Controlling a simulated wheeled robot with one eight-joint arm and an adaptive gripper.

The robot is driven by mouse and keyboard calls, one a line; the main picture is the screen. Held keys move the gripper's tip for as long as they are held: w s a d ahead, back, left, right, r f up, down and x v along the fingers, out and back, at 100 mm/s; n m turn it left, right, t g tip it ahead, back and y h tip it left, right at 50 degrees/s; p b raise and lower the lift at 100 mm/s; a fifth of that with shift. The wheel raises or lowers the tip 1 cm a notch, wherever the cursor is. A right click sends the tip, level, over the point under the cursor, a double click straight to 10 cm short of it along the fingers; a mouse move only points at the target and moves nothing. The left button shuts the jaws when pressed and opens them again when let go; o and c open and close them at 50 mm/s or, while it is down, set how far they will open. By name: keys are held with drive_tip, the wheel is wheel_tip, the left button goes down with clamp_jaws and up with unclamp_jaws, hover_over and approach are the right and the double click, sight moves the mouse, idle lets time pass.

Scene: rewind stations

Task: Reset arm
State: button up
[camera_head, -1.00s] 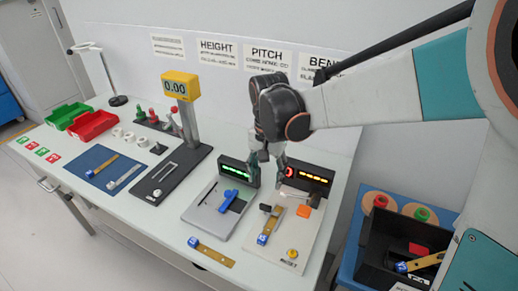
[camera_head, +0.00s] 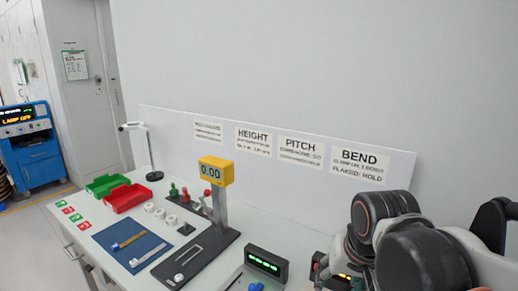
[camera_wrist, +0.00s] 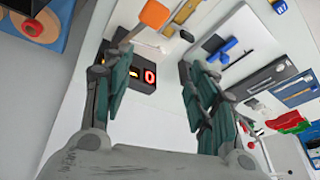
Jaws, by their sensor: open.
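In the wrist view my gripper (camera_wrist: 158,90) is open, its two green-grey fingers wide apart with nothing between them. Past the left finger an orange block (camera_wrist: 154,14) and a dark display box with a red digit (camera_wrist: 149,76) show on the bench. In the head view my arm's dark wrist joints fill the lower right, and the fingers are hidden or out of frame there. The arm covers part of the bench's right end.
The white bench (camera_head: 128,288) holds a yellow gauge reading 0.00 (camera_head: 216,170), a green bin (camera_head: 103,186), a red bin (camera_head: 126,198), a blue mat (camera_head: 108,238) and a green-lit display (camera_head: 266,263). A sign panel (camera_head: 271,160) stands behind. A blue cabinet (camera_head: 38,160) is far left.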

drive_tip(key=s+d+n+t, duration=0.2)
drive_tip(key=s+d, duration=0.1)
drive_tip(key=s, duration=0.3)
drive_tip(key=shift+s+d+t, duration=0.2)
drive_tip(key=shift+s+t, duration=0.2)
drive_tip(key=shift+f, duration=0.1)
idle(0.6)
